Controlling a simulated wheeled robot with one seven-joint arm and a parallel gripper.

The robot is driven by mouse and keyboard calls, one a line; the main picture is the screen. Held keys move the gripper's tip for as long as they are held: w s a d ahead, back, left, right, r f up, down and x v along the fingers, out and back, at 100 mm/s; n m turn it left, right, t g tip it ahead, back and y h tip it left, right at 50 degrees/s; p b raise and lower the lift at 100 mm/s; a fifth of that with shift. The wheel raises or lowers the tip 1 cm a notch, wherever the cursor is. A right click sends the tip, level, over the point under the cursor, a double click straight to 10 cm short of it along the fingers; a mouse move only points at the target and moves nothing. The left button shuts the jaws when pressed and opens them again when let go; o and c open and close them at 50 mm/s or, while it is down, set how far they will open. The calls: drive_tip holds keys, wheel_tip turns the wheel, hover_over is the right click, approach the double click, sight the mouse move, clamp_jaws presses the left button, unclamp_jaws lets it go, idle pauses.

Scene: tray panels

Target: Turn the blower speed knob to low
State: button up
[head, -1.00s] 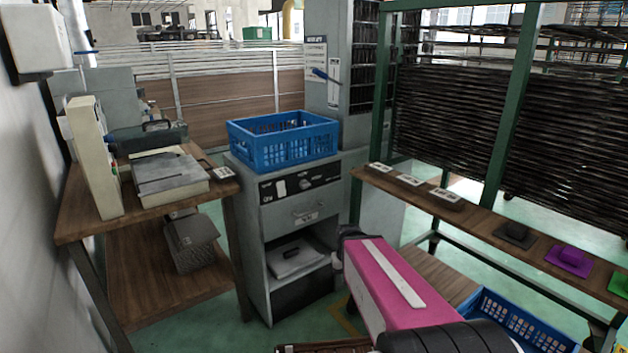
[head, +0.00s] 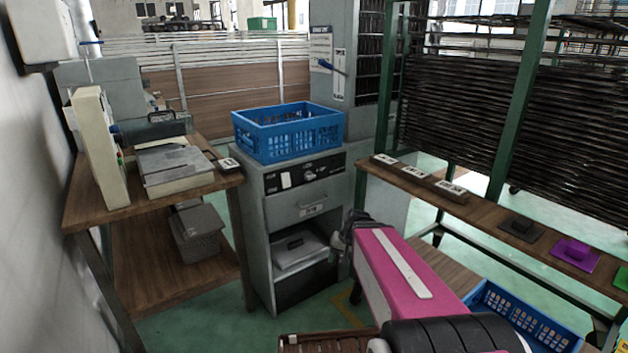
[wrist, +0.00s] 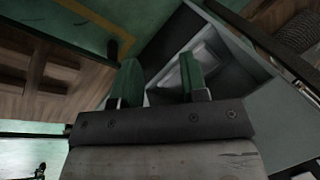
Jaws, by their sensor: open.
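The blower speed knob (head: 310,175) is a small grey dial on the black control strip (head: 290,180) at the top of the grey cabinet, in the head view. A white switch plate sits left of it. The knob's pointer setting is too small to read. My gripper shows in the wrist view (wrist: 160,80), with two green fingers apart and nothing between them. In the head view my pink arm reaches toward the cabinet's front right, with its end below and right of the knob, apart from it. The knob is not recognisable in the wrist view.
A blue crate (head: 288,140) stands on the cabinet. Below the strip are a drawer (head: 312,209) and an open shelf holding a grey case (head: 298,250). A wooden bench (head: 150,200) stands left. A narrow wooden shelf (head: 480,208) with coloured pieces runs along the right.

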drive_tip(key=w+a+r+m+t+y, duration=0.2)
drive_tip(key=w+r+y, duration=0.25)
drive_tip(key=w, duration=0.35)
drive_tip(key=m+t+y, duration=0.4)
drive_tip(key=t+y, duration=0.2)
drive_tip(key=t, duration=0.2)
approach(313, 178)
drive_tip(key=shift+m, duration=0.3)
drive_tip(key=x, duration=0.9)
drive_tip(key=shift+a, duration=0.1)
clamp_jaws()
